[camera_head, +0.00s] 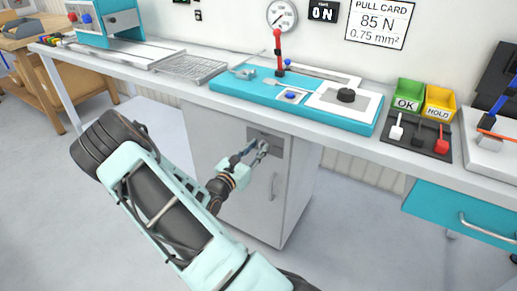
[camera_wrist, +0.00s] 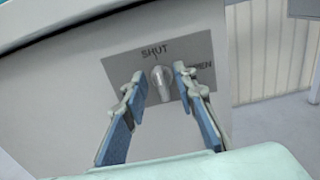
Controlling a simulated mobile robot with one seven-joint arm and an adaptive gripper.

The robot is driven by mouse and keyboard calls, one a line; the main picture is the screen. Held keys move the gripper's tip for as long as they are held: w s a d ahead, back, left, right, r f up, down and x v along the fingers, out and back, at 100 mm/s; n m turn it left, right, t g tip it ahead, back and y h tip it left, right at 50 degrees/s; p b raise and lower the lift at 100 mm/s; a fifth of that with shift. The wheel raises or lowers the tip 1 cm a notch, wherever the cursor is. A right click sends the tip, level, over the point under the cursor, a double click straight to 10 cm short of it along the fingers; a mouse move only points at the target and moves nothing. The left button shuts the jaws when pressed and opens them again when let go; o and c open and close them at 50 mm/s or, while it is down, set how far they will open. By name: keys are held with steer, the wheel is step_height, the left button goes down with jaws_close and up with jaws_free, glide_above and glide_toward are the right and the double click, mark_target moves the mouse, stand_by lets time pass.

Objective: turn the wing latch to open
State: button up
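The wing latch (camera_wrist: 161,84) is a pale metal knob on a grey plate (camera_wrist: 122,68) on the cabinet front. In the wrist view it stands roughly upright, below the word SHUT; the word OPEN is at its right, partly covered by a finger. My gripper (camera_wrist: 158,78) is open, with one blue-padded finger on each side of the latch. Gaps show between the fingers and the latch, and I cannot tell how far the tips reach in depth. In the head view my gripper (camera_head: 257,149) is at the plate (camera_head: 272,140), and the latch is too small to make out.
The latch plate is on a grey cabinet (camera_head: 215,140) with a door handle (camera_head: 273,187), under a workbench. The bench edge is just above my gripper. A teal drawer (camera_head: 470,215) is at the right. The floor in front is clear.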

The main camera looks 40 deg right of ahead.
steer(key=shift+w+d, duration=0.2)
steer(key=shift+d, duration=0.25)
steer(key=shift+c, duration=0.2)
jaws_close()
steer(key=shift+m, duration=0.4)
steer(key=m, duration=0.3)
steer(key=shift+s+b, duration=0.2)
steer(key=shift+b, duration=0.2)
steer(key=shift+s+d+f+m+b, duration=0.1)
steer(key=shift+f+m+b, duration=0.1)
steer(key=shift+m+b, duration=1.85)
steer(key=shift+s+d+f+m+b, duration=0.15)
steer(key=shift+m+b, duration=1.35)
steer(key=shift+m, duration=1.05)
steer(key=shift+s+a+f+m+b, duration=0.1)
steer(key=shift+f+m+b, duration=0.1)
steer(key=shift+m+b, duration=1.85)
steer(key=shift+w+r+m, duration=0.1)
steer(key=shift+m, duration=0.45)
